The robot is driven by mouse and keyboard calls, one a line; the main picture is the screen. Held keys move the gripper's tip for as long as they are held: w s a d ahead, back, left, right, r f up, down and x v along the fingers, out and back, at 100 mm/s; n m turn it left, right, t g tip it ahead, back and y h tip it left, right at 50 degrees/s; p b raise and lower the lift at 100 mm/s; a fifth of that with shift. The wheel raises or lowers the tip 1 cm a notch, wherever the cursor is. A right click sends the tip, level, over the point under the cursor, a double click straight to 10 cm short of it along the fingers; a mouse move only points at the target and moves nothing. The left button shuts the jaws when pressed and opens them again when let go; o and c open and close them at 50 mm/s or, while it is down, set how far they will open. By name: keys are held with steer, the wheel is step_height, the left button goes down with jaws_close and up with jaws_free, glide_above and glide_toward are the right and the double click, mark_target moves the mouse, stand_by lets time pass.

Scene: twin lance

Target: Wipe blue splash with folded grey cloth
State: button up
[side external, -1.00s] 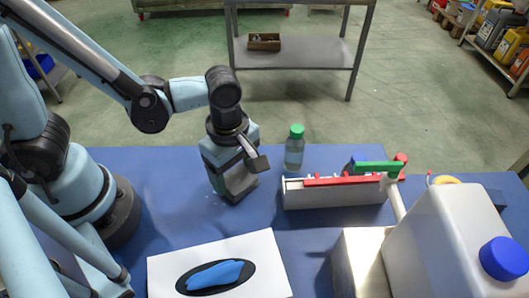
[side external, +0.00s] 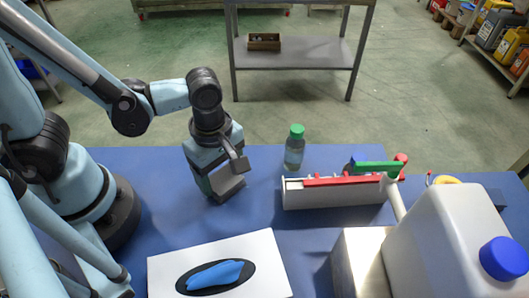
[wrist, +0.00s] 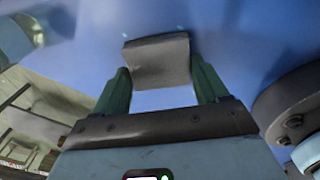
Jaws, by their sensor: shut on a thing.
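My gripper (side external: 219,180) is shut on the folded grey cloth (side external: 228,191) and holds it low over the blue table, behind the white board. In the wrist view my gripper's green fingers (wrist: 160,88) pinch the cloth (wrist: 157,60) from both sides. The blue splash (side external: 214,275) is an uneven bright blue patch on a black oval on the white board (side external: 262,262), at the front of the table. The cloth is apart from the splash. I cannot tell whether the cloth touches the table.
A clear bottle with a green cap (side external: 294,148) and a white tray (side external: 330,198) with red and green tools stand right of my gripper. A large white jug with a blue cap (side external: 450,240) stands at front right. The table between gripper and board is clear.

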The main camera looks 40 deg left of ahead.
steer(key=shift+s+a+r, duration=0.15)
steer(key=shift+s+a, duration=1.3)
step_height(320, 180, up, 8)
steer(key=shift+s, duration=0.1)
